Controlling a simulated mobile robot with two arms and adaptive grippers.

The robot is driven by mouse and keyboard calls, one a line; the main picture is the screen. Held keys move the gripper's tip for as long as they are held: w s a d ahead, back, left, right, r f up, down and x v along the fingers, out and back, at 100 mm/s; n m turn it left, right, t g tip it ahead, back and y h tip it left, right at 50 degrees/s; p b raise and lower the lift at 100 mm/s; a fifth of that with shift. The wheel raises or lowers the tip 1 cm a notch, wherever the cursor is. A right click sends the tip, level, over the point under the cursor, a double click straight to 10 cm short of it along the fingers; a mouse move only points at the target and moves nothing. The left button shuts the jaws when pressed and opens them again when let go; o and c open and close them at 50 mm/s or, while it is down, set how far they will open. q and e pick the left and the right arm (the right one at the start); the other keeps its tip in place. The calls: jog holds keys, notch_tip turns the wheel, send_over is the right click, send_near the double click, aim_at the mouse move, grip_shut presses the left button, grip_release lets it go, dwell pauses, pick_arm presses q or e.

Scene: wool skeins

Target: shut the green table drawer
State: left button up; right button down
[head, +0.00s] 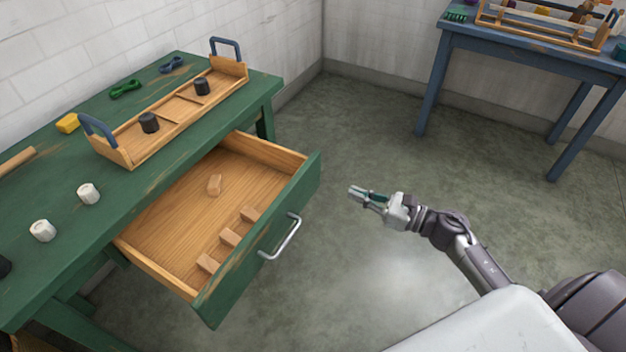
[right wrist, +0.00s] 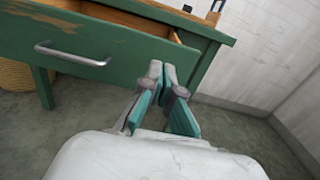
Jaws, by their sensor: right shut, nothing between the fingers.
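The green table (head: 180,68) stands at the left in the head view. Its drawer (head: 262,262) is pulled well out, with a green front and a silver bar handle (head: 281,238). Several small wooden blocks (head: 229,237) lie inside it. My right gripper (head: 357,192) is to the right of the drawer front, apart from it, shut and empty. In the right wrist view the drawer front (right wrist: 105,55) and handle (right wrist: 72,55) lie ahead, left of the fingertips (right wrist: 162,72). My left gripper is not in view.
A wooden tray (head: 128,157) with blue handles and dark spools stands on the green table. A blue table (head: 520,50) stands at the back right. The floor between is clear.

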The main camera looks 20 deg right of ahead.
aim_at(306, 174)
jog(key=x, duration=1.1)
jog(key=shift+w+a, duration=0.1)
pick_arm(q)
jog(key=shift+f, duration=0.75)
pick_arm(e)
jog(key=shift+w+a, duration=0.1)
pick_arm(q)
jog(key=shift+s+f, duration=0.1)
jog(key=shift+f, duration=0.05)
pick_arm(e)
jog(key=shift+w, duration=0.1)
